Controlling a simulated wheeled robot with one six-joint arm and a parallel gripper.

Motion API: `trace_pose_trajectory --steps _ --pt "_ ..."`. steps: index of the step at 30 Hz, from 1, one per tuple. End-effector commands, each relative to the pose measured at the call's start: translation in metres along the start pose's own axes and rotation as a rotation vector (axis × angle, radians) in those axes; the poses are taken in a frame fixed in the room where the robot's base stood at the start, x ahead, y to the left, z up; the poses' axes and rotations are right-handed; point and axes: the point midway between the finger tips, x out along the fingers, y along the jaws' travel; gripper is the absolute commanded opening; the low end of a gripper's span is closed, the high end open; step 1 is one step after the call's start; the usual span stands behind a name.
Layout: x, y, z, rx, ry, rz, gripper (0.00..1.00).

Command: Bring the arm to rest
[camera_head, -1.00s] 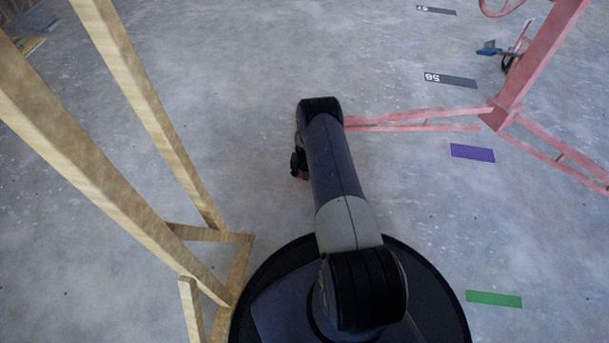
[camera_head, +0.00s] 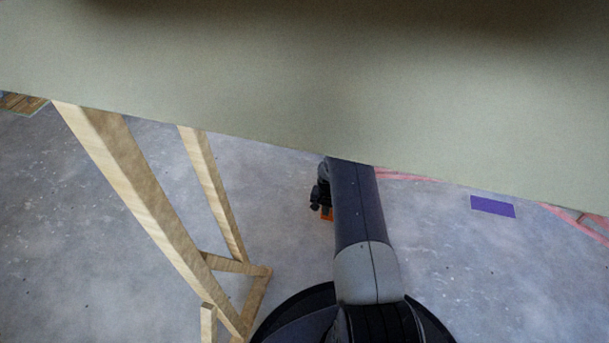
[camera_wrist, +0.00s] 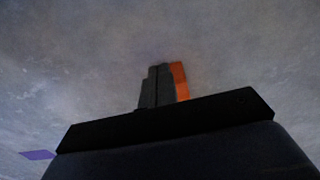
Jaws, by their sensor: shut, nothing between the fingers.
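My gripper (camera_wrist: 162,85) shows in the wrist view with its dark fingers together and an orange part beside them. Nothing is between the fingers, and bare floor lies behind them. In the head view my gripper (camera_head: 325,212) is small and dark with an orange patch, just left of my arm. My arm runs up from my base, and its far part is hidden behind a broad pale panel (camera_head: 200,70).
The panel covers the top of the head view. A wooden frame (camera_head: 150,200) stands close on the left. Pink legs (camera_head: 405,177) show under the panel's edge. A purple floor mark (camera_head: 493,206) lies at right; the floor around it is clear.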

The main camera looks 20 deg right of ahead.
Motion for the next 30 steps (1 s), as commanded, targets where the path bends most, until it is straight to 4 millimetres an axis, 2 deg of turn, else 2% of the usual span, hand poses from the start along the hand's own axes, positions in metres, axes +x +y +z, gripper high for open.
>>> trace_pose_trajectory --steps 8,13,27,30 --pt "0.0 0.0 0.0 0.0 -0.001 0.0 0.0" --pt "0.011 0.0 0.0 0.0 -0.002 0.001 0.0" --pt "0.098 -0.001 -0.001 0.0 -0.002 0.0 0.0" --pt "0.102 0.0 -0.008 0.001 0.006 -0.002 0.0"
